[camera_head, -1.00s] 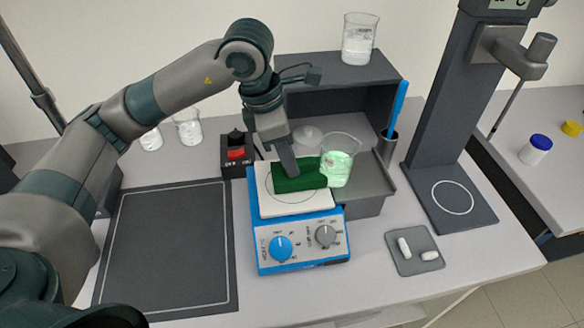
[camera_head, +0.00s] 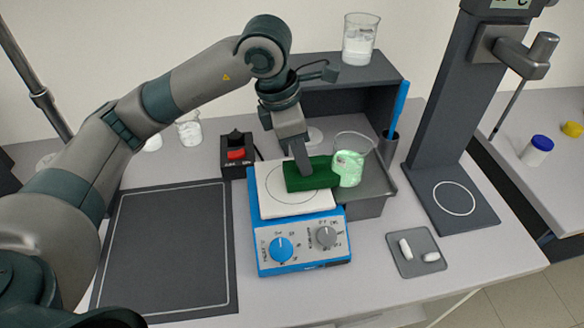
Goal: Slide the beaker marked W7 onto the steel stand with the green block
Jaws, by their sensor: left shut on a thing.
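My left gripper (camera_head: 302,168) is shut on the dark green block (camera_head: 312,178), low over the white plate. The block's right end is against or very close to the beaker's left side. My right gripper is not in view.
The blue hotplate (camera_head: 303,243) has two knobs in front. A grey shelf (camera_head: 350,72) behind holds another beaker (camera_head: 358,40). A cup with a blue tool (camera_head: 388,146) stands right of the steel stand. A dark mat (camera_head: 168,245) at left is bare.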

